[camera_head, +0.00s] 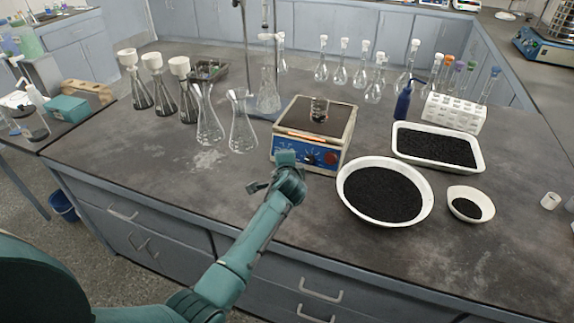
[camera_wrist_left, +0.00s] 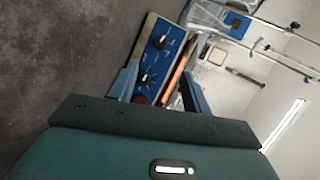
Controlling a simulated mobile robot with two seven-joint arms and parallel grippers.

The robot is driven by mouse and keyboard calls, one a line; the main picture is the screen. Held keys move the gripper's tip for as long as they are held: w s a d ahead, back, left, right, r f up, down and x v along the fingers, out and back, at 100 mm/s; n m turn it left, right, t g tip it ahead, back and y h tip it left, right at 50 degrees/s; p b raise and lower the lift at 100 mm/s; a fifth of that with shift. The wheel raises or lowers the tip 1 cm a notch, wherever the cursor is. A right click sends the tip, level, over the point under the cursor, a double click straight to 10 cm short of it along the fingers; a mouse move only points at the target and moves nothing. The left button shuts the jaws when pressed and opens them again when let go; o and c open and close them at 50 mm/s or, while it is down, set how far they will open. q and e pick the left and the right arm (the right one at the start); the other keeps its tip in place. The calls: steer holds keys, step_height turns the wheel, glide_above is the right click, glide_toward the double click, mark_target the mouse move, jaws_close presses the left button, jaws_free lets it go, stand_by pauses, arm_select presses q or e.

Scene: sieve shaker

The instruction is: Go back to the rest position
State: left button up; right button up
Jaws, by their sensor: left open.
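My left gripper (camera_head: 270,173) is in front of the hotplate (camera_head: 326,158), over the near edge of the bench. Its two fingers are apart with nothing between them. The left wrist view shows the open fingers (camera_wrist_left: 160,84) pointing at the hotplate's blue control panel (camera_wrist_left: 157,45) with its black knobs. Whether a finger touches the panel cannot be told. A small glass beaker (camera_head: 319,110) stands on the hotplate. My right gripper is not in view.
Conical flasks (camera_head: 242,130) stand left of the hotplate. A round white dish of black grains (camera_head: 426,199), a small bowl (camera_head: 485,197) and a rectangular tray (camera_head: 477,157) stand to its right. A blue sieve shaker (camera_head: 540,50) is at the far right. The bench's front left is clear.

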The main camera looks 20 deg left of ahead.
arm_select(q)
steer(key=shift+s+r, duration=0.1)
steer(key=shift+s, duration=0.15)
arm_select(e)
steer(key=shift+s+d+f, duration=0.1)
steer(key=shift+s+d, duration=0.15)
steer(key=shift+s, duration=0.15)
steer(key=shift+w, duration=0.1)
arm_select(q)
steer(key=s+f+n, duration=0.1)
steer(key=s, duration=0.1)
steer(key=s+a+f+n+g, duration=0.1)
steer(key=s, duration=0.2)
steer(key=s+a+f+n+g, duration=0.1)
steer(key=s+f, duration=0.1)
steer(key=s, duration=0.1)
steer(key=s+d+r+n+g+h, duration=0.1)
steer(key=s+n+g+h, duration=0.2)
steer(key=s, duration=1.3)
steer(key=s+d+r+n+g+h, duration=0.1)
steer(key=s+d+n+g+h, duration=0.3)
steer(key=s, duration=1.3)
steer(key=w+d+f+t, duration=0.3)
steer(key=w+f+t, duration=0.3)
steer(key=f, duration=0.5)
steer(key=shift+t, duration=0.5)
